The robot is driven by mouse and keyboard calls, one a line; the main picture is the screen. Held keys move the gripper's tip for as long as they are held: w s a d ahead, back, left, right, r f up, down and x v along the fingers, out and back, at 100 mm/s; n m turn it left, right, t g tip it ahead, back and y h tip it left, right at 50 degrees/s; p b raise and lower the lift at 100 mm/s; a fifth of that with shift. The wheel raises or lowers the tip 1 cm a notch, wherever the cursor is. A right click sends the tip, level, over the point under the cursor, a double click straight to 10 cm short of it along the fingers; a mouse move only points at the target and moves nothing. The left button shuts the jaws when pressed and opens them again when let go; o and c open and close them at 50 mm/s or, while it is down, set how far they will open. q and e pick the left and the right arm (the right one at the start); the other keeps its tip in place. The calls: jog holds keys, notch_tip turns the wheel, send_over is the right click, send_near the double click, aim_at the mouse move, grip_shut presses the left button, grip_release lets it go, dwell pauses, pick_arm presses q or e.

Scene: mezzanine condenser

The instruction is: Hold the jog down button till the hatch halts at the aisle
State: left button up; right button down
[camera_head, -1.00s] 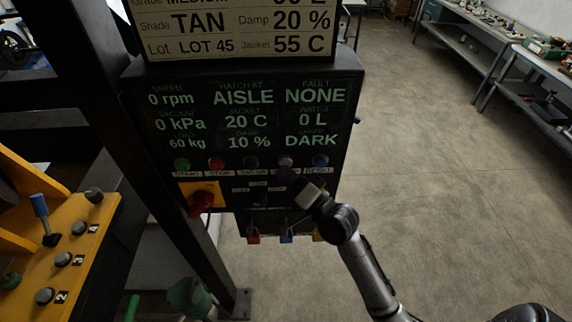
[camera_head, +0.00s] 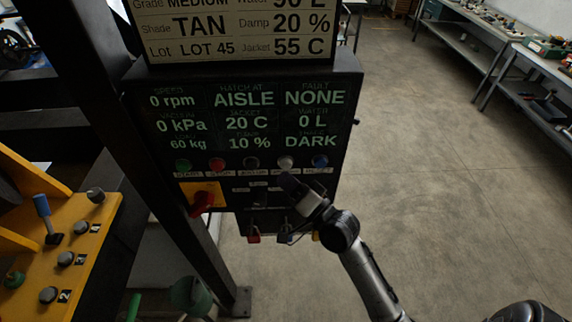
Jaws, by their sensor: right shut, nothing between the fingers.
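The control panel (camera_head: 345,140) stands in the middle of the head view. Its display reads hatch at AISLE (camera_head: 244,99), speed 0 rpm and fault NONE. A row of round buttons runs below the display: green, red, dark, grey and blue. The grey button (camera_head: 285,162), fourth from the left, seems to be jog down; its label is partly hidden by my right gripper. My right gripper (camera_head: 286,181) is shut and empty, just below the grey button in the picture. No contact with the button shows. My left gripper and the hatch itself are not in view.
A red rotary switch on a yellow plate (camera_head: 217,190) sits left of my right gripper. Padlocks, one red (camera_head: 253,236), hang under the panel. A yellow console (camera_head: 85,215) with knobs and a blue-topped lever is at left. Open floor (camera_head: 430,170) lies to the right.

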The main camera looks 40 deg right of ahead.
jog(key=shift+s+a+p, duration=0.75)
jog(key=shift+s+a, duration=0.85)
jog(key=shift+s, duration=0.25)
jog(key=s+a+f+n+g, duration=0.1)
jog(key=s+f+n+g, duration=0.1)
jog(key=f+n+g, duration=0.35)
jog(key=s+a+f+n+g, duration=0.2)
jog(key=f+n+g, duration=0.3)
jog(key=f, duration=0.1)
jog(key=s+a+f+n+g+p, duration=0.1)
jog(key=s+f+g+p, duration=0.1)
jog(key=s, duration=0.7)
jog(key=s+a+f+n+g+h+p, duration=0.1)
jog(key=s+f+g+p, duration=0.1)
jog(key=s, duration=0.7)
jog(key=shift+s+a+f+g+p, duration=0.3)
jog(key=shift+f+g, duration=0.5)
jog(key=shift+g, duration=0.45)
